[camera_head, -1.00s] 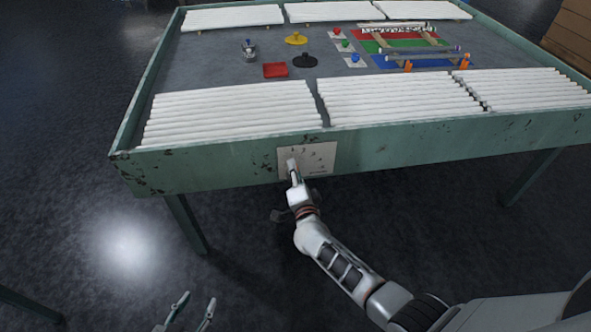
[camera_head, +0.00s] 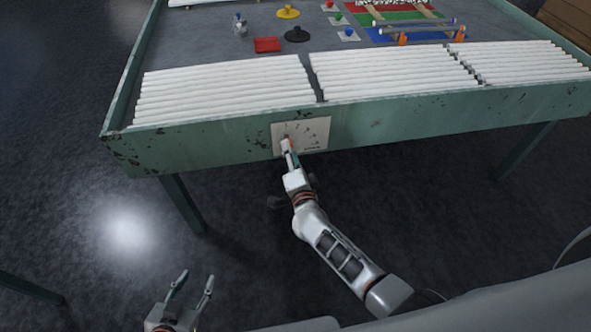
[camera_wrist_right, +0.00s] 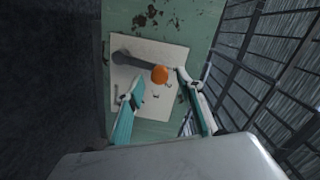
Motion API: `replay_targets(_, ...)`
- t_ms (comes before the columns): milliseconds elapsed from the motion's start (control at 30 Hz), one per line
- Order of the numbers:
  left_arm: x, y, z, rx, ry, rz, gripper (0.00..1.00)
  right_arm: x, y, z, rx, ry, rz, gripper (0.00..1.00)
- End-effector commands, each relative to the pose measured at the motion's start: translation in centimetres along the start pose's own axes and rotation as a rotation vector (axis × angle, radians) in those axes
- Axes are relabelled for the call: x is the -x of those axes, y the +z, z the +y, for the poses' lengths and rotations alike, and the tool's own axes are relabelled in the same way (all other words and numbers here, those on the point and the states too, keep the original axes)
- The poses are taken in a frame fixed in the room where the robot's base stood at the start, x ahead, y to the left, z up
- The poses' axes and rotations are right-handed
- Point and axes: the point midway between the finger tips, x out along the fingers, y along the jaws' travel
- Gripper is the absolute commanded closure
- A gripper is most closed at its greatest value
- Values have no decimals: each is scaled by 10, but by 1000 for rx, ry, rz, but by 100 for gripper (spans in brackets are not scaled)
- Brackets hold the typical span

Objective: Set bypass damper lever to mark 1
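The bypass damper's pale panel (camera_head: 318,134) is on the table's green front side. In the right wrist view the panel (camera_wrist_right: 178,54) carries a dark grey lever (camera_wrist_right: 135,61) ending in an orange knob (camera_wrist_right: 160,75). The marks on the panel are too small to read. My right gripper (camera_head: 287,146) is in front of the panel. In the right wrist view its fingers (camera_wrist_right: 158,82) are apart, with the knob between their tips and visible gaps beside it. My left gripper (camera_head: 196,277) is open and empty, low in the head view, away from the table.
Rows of white tubes (camera_head: 225,92) lie along the table's front edge. Behind them are a red block (camera_head: 267,45), a black piece (camera_head: 297,34), a yellow piece (camera_head: 288,12) and coloured mats. A table leg (camera_head: 182,203) stands left of my right arm. The floor before the table is clear.

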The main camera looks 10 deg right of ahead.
Motion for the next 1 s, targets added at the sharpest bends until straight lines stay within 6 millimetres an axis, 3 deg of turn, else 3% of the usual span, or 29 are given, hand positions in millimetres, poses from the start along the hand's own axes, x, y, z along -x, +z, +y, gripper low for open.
replay_targets(300, 0, -1, 0, 1, 0, 1, 60, 58, 1, 1, -2, 2, -1, 63)
replay_targets(500, 0, -1, 0, 1, 0, 1, 60, 80, 0, 0, 1, 1, 0, 63)
replay_targets(1000, 0, -1, 0, 1, 0, 1, 60, 86, 0, 0, 1, 0, -1, 63)
